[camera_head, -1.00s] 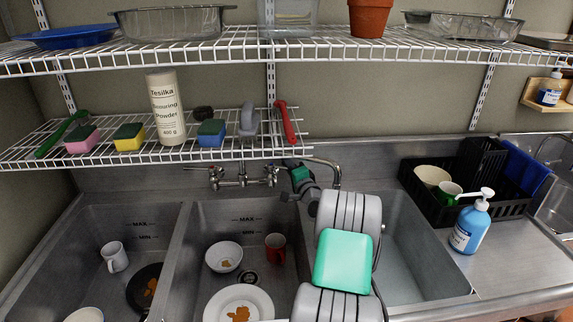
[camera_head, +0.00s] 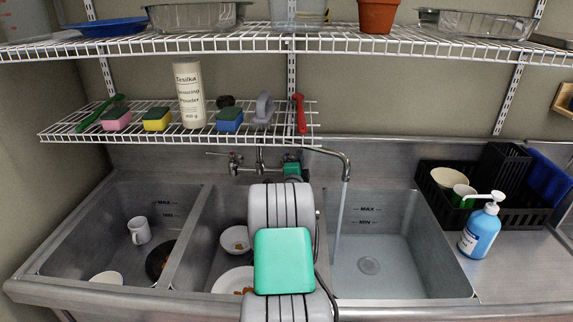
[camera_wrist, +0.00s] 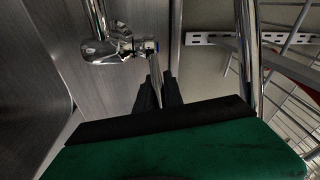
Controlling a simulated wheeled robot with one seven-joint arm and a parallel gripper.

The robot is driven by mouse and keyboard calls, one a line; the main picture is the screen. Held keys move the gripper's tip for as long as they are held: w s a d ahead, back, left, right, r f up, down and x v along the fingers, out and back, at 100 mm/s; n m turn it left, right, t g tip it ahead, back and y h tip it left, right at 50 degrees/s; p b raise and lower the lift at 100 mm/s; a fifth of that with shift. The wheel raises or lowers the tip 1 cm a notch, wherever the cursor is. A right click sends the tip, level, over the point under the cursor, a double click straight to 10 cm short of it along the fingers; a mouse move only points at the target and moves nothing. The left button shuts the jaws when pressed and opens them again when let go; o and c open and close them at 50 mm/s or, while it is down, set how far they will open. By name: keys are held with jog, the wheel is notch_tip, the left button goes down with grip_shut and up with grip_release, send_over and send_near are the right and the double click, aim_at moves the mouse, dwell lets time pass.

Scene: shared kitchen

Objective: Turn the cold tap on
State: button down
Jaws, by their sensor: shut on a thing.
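The wall-mounted tap (camera_head: 240,166) is chrome and sits below the wire shelf, behind the middle basin. Its curved spout (camera_head: 346,163) reaches over the right basin, and a stream of water (camera_head: 339,215) falls from it. The cold tap handle (camera_wrist: 156,72), a slim chrome lever by a blue band, shows in the wrist view. My gripper (camera_wrist: 158,88) is shut on this lever, with a dark finger on each side. In the head view my gripper (camera_head: 293,160) is at the tap's right end, and my arm partly hides the handle.
The right basin (camera_head: 405,275) has a drain and no dishes. Dishes lie in the left basin (camera_head: 95,245) and middle basin. The lower wire shelf (camera_head: 180,138) hangs close above the tap. A blue soap bottle (camera_head: 480,235) and black rack (camera_head: 505,213) stand at the right.

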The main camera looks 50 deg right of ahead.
jog(key=shift+s+d+r, duration=0.1)
jog(key=shift+r, duration=0.05)
jog(key=c, duration=1.6)
grip_release()
jog(key=shift+s+d, duration=0.1)
jog(key=shift+c, duration=0.2)
jog(key=shift+o, duration=0.9)
jog(key=b+v, duration=0.2)
jog(key=v, duration=0.5)
jog(key=shift+a, duration=0.5)
